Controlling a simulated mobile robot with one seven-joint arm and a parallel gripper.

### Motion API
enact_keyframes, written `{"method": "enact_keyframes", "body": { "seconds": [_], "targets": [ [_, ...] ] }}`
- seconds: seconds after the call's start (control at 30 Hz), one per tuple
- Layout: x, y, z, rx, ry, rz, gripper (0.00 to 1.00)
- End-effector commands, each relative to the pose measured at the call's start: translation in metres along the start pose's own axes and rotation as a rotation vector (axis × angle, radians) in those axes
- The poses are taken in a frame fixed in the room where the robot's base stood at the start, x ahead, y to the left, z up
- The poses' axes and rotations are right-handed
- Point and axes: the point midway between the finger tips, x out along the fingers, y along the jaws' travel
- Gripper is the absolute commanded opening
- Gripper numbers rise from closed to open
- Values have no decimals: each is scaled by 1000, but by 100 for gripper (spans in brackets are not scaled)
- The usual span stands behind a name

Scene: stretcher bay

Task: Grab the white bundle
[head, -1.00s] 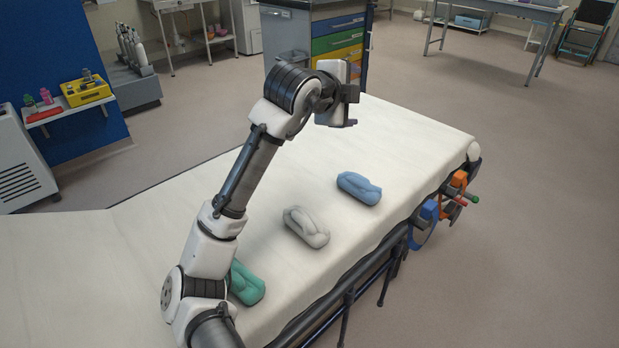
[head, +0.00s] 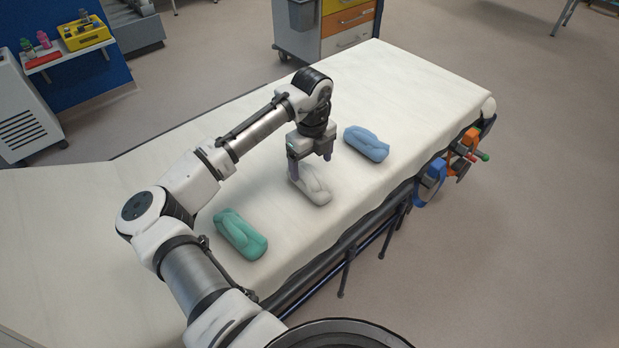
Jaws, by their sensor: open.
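The white bundle (head: 314,187) is a rolled, pale grey-white cloth lying on the stretcher, between a green bundle and a blue bundle. My gripper (head: 311,167) points down at the bundle's upper end, with its jaws open. One finger hides a little of the bundle's left side. I cannot tell whether the fingers touch the bundle or stand just above it.
The green bundle (head: 241,234) lies nearer, to the left, close to my arm. The blue bundle (head: 366,143) lies to the upper right. The cream stretcher (head: 420,95) is bare beyond it. Blue and orange gear (head: 452,165) hangs at its right edge.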

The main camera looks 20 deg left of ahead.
Motion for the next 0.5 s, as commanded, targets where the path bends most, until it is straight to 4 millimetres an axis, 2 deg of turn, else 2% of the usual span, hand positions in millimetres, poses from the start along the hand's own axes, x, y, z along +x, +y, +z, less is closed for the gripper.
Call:
{"method": "enact_keyframes", "body": {
  "seconds": [0.17, 0.4, 0.5],
  "targets": [
    [12, 1, 1, -1, 1, 1, 83],
    [47, 3, 4, -1, 0, 0, 83],
    [54, 3, 4, -1, 0, 0, 83]
  ]
}}
